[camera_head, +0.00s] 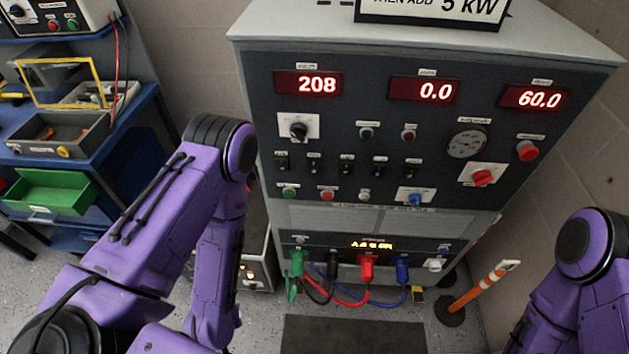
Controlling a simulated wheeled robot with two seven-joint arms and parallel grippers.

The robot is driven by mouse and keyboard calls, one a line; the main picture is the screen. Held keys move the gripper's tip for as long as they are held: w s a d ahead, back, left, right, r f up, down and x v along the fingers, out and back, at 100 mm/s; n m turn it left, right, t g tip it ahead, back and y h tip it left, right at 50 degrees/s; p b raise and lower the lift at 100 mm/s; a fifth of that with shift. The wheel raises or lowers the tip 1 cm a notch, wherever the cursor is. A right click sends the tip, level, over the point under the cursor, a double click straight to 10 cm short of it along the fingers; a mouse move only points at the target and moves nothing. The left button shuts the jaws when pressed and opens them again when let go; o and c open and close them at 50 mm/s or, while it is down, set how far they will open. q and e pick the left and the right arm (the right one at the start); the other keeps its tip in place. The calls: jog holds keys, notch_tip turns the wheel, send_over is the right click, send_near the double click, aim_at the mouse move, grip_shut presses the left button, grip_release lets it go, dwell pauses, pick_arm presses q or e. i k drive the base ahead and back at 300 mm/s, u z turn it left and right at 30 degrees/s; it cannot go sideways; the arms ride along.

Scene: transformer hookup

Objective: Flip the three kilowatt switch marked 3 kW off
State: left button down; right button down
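The grey load bank cabinet (355,110) stands in front of me with a dark control panel. A row of several small black toggle switches (346,168) runs across the middle of the panel, below a black knob (298,131). Their labels are too small to read, so I cannot tell which one is marked 3 kW or which way each lever points. My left arm stands to the left of the panel and bends downward. My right arm is at the lower right. Neither gripper shows in the picture.
Red displays read 208 (308,84), 0.0 (424,90) and 60.0 (534,97). Green, black, red and blue cables (345,298) plug in low on the cabinet. A blue shelf with a green bin (48,191) stands left.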

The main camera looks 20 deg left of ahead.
aim_at(313, 165)
jog(key=z, duration=1.2)
jog(key=k, duration=0.95)
jog(key=u, duration=1.65)
jog(key=i, duration=0.5)
